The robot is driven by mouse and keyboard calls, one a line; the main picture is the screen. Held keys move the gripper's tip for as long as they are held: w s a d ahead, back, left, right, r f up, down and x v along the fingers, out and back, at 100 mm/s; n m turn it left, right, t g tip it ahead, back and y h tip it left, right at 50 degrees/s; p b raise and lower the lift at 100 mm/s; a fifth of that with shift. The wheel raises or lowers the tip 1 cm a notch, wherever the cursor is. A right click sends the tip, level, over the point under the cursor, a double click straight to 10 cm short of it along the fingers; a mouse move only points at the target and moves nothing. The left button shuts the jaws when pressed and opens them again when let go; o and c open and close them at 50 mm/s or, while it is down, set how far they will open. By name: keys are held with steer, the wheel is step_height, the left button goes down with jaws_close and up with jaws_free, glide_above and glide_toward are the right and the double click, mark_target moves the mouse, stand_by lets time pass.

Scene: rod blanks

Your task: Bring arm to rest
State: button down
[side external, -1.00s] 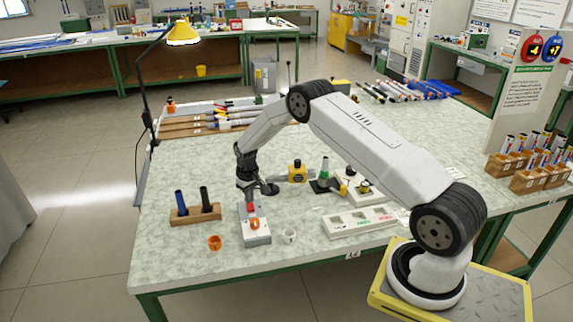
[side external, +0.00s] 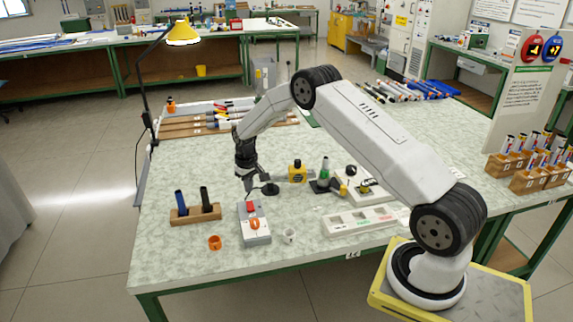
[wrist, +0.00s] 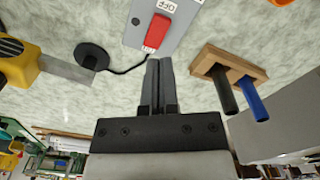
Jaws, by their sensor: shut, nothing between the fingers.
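My gripper (side external: 247,188) hangs above the table behind the switch box, its fingers pointing down. In the wrist view my gripper (wrist: 158,62) shows its two fingers together, with nothing between them. The fingertips look apart from the box.
A wooden block (side external: 182,220) holding a blue and a black rod stands left of the box. A yellow device (side external: 297,172), a white tray (side external: 350,221) and a lamp (side external: 183,33) stand around.

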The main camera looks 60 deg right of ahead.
steer(key=s+a+r+n+t, duration=0.1)
steer(key=s+a+r+n, duration=0.1)
steer(key=s+a+r, duration=1)
steer(key=s+a, duration=0.3)
steer(key=s, duration=0.3)
steer(key=s+a+r+n+t, duration=0.1)
steer(key=s+a, duration=0.3)
steer(key=s, duration=0.3)
steer(key=shift+a+r+t, duration=0.2)
steer(key=shift+r+t, duration=0.1)
